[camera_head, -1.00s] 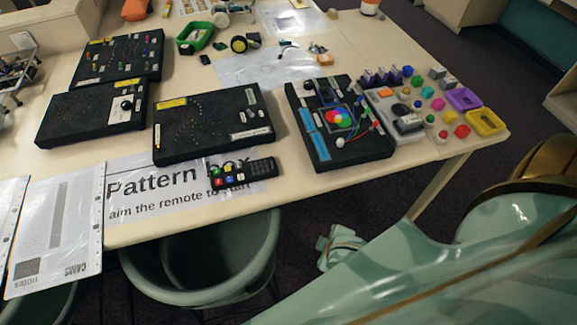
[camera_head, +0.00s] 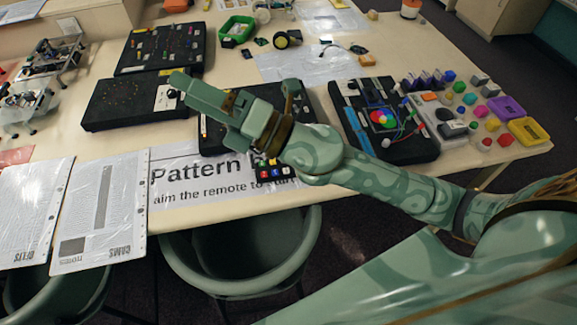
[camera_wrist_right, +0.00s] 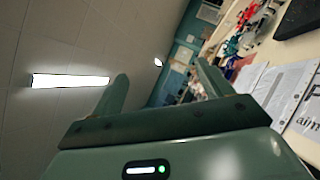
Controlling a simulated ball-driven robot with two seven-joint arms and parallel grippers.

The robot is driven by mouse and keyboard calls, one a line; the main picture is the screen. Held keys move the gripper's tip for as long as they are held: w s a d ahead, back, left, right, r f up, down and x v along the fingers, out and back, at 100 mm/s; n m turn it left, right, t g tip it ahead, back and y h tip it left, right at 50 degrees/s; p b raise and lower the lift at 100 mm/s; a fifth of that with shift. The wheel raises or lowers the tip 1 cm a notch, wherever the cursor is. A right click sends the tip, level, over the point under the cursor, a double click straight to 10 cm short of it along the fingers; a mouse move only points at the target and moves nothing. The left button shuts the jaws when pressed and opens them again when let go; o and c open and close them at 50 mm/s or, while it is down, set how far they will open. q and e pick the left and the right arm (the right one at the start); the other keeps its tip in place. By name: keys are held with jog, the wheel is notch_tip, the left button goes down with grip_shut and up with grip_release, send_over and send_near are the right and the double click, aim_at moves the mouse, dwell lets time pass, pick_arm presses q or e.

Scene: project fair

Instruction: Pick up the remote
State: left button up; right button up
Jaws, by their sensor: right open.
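The remote (camera_head: 268,172) is black with coloured buttons and lies on the white "Pattern box" sheet (camera_head: 185,190) near the table's front edge. Only its button end shows in the head view; my right wrist and forearm hide the rest. My right gripper (camera_head: 235,90) is open and empty, above the black boards and past the remote, with its fingers pointing away to the left and back. In the right wrist view its two fingers (camera_wrist_right: 162,84) are spread with nothing between them, and the remote is not seen there. My left gripper is not in view.
Black boards (camera_head: 130,102) stand behind the sheet, one partly under my arm. A black board with a colour wheel (camera_head: 385,145) and several small coloured blocks (camera_head: 470,110) are at the right. Punched sheets (camera_head: 100,215) lie at the front left; a chair (camera_head: 240,255) stands below the edge.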

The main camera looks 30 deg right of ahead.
jog(key=s+a+f+n+g+y, duration=0.2)
jog(key=a+n+g, duration=0.1)
jog(key=n+g, duration=0.6)
jog(key=n+g+h, duration=0.5)
jog(key=n+h, duration=0.4)
jog(key=h, duration=0.6)
send_near(289, 167)
jog(key=shift+w+a+f+b, duration=0.1)
jog(key=shift+w+f+b, duration=0.15)
jog(key=shift+f+b, duration=0.25)
jog(key=shift+w+f+b, duration=0.25)
jog(key=shift+f, duration=0.4)
jog(key=b+x, duration=0.1)
jog(key=x, duration=0.5)
jog(key=shift+s+a+f, duration=0.1)
jog(key=shift+a+f, duration=0.05)
jog(key=c, duration=1.1)
